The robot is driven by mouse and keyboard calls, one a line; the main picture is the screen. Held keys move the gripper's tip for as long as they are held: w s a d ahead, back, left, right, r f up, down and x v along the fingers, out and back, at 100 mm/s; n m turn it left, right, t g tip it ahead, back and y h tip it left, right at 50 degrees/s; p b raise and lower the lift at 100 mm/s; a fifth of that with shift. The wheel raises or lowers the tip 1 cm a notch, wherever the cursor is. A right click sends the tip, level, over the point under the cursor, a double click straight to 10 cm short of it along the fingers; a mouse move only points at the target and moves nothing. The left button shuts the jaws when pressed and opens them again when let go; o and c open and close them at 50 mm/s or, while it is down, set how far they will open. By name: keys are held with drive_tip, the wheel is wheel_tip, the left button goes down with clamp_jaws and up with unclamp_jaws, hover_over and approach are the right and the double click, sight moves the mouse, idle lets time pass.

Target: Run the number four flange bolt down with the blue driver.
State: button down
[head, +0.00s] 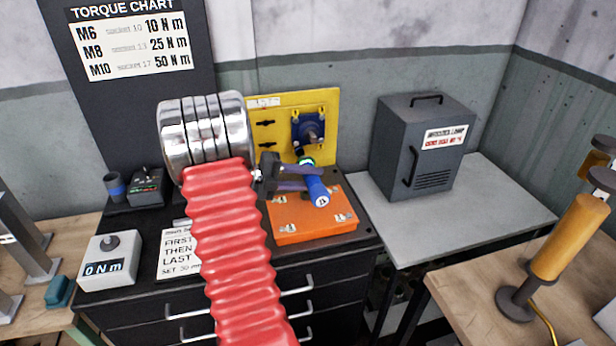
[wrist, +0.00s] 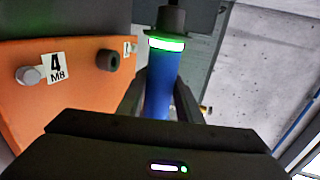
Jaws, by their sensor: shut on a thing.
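My gripper (head: 312,182) is shut on the blue driver (head: 318,193), above the orange flange block (head: 300,238). In the wrist view the driver (wrist: 158,90) stands between my two fingers (wrist: 159,105), with a lit green ring (wrist: 167,44) and a dark head beyond it. The orange block (wrist: 60,105) is at left there. It carries a "4 M8" label (wrist: 56,67) with a silver bolt head (wrist: 29,75) left of it and a dark round part (wrist: 108,60) right of it. The driver is apart from both in that view. Its tip is cut off.
A yellow panel (head: 328,110) with a blue motor-like part (head: 308,130) stands behind the block. A grey cabinet (head: 415,150) is on the bench to the right. A "0 N m" box (head: 108,262) and a dark device (head: 147,187) are at left. The grey bench front is clear.

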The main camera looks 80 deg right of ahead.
drive_tip(key=shift+s+a, duration=0.25)
drive_tip(key=shift+a, duration=0.15)
drive_tip(key=shift+r, duration=0.1)
idle(0.3)
